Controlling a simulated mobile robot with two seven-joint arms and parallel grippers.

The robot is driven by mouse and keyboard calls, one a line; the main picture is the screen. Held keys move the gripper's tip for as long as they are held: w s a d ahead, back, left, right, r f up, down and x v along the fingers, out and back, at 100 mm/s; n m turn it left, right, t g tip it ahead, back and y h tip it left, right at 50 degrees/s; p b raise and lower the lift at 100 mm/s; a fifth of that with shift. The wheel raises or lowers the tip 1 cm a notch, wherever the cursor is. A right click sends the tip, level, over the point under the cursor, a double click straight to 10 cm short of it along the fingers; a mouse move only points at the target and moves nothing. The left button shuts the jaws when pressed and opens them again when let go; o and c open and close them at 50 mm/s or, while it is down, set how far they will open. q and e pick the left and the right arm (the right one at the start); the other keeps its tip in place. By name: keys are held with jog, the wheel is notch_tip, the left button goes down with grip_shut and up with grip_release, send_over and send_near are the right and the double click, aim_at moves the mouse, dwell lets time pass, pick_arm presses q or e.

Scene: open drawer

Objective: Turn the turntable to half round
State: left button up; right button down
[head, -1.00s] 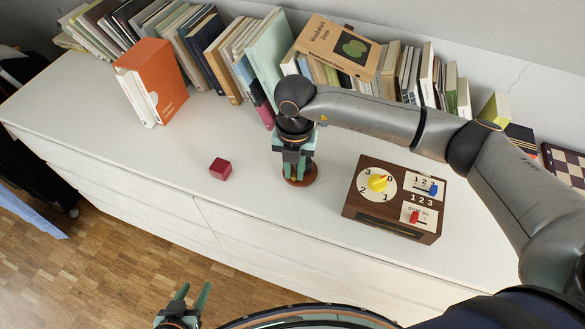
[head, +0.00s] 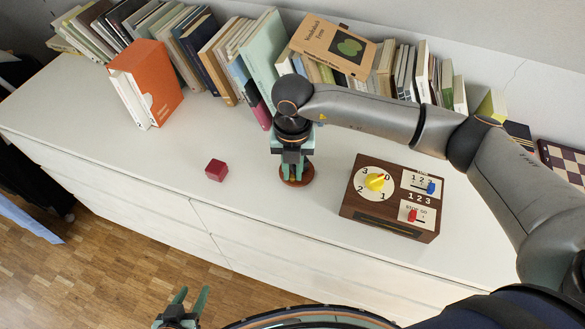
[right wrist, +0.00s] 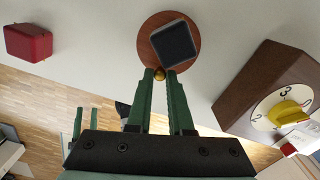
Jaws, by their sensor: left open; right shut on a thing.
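The turntable (head: 310,177) is a small round reddish-brown disc on the white cabinet top, partly hidden under my right gripper in the head view. In the right wrist view the turntable (right wrist: 148,42) carries a dark square block (right wrist: 175,43) with a light edge. A small brass knob (right wrist: 159,74) sits at the disc's near rim. My right gripper (head: 293,177) points down at the disc, its fingertips (right wrist: 160,80) shut on the knob. My left gripper (head: 186,299) is open and empty, low in the head view, in front of the cabinet.
A dark red cube (head: 216,170) lies left of the turntable. A brown box (head: 352,213) with a yellow dial and switches stands to its right. Books (head: 216,55) and an orange slipcase (head: 153,82) line the back. The cabinet top between cube and slipcase is clear.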

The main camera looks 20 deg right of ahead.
aim_at(293, 177)
jog(key=c, duration=0.8)
grip_release()
notch_tip(293, 177, up, 13)
jog(key=shift+f, duration=0.2)
jog(key=shift+s, duration=0.15)
